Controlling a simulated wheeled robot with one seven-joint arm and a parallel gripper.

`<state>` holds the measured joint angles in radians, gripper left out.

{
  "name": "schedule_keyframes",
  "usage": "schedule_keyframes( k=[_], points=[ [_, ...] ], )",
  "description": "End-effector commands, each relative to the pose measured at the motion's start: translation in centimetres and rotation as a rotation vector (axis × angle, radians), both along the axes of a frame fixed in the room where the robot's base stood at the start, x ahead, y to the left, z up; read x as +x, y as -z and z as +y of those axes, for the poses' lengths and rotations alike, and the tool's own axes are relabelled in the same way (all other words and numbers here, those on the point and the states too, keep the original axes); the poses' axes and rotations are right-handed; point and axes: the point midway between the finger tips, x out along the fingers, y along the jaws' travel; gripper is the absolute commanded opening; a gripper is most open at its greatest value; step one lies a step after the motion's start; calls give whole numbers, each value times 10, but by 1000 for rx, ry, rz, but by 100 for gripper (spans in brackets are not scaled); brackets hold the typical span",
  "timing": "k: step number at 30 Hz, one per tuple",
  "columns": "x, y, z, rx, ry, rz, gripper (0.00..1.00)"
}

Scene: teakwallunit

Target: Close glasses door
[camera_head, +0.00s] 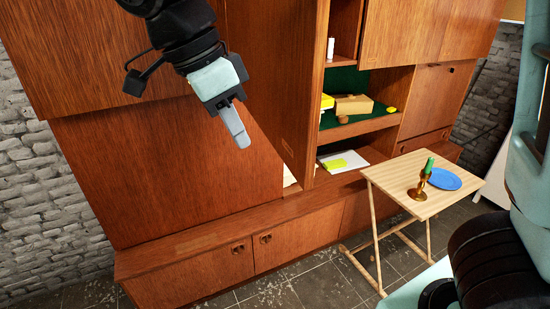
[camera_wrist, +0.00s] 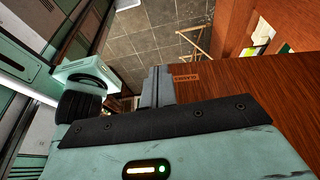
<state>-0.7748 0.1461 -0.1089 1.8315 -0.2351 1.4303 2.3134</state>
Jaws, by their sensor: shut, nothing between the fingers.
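A tall brown wooden door (camera_head: 272,70) stands open in the middle of the wall unit, swung out from the cabinet front. A pale item shows behind its lower edge, inside the cabinet. My gripper (camera_head: 238,130) is shut and empty, pointing down just left of the door in the picture. I cannot tell whether it touches the door. In the wrist view my gripper (camera_wrist: 157,87) is beside a broad wooden panel (camera_wrist: 240,95), which seems to be this door. A small label (camera_wrist: 187,77) sits near the panel's edge; its text is too small to read.
Open shelves (camera_head: 360,127) hold boxes and papers. A low cabinet ledge (camera_head: 200,240) runs below. Tiled floor lies in front.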

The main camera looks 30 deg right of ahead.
Motion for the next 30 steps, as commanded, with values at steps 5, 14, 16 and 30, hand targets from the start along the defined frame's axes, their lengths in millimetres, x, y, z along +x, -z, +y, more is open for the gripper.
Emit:
schedule_keyframes(
  k=[5, 14, 16, 30],
  points=[
    [5, -7, -2, -30, 95, -39, 0],
    [2, 32, -20, -32, 99, -36, 0],
    [2, 46, -25, -32, 99, -35, 0],
    [-4, 82, -73, -27, 98, -38, 0]
  ],
)
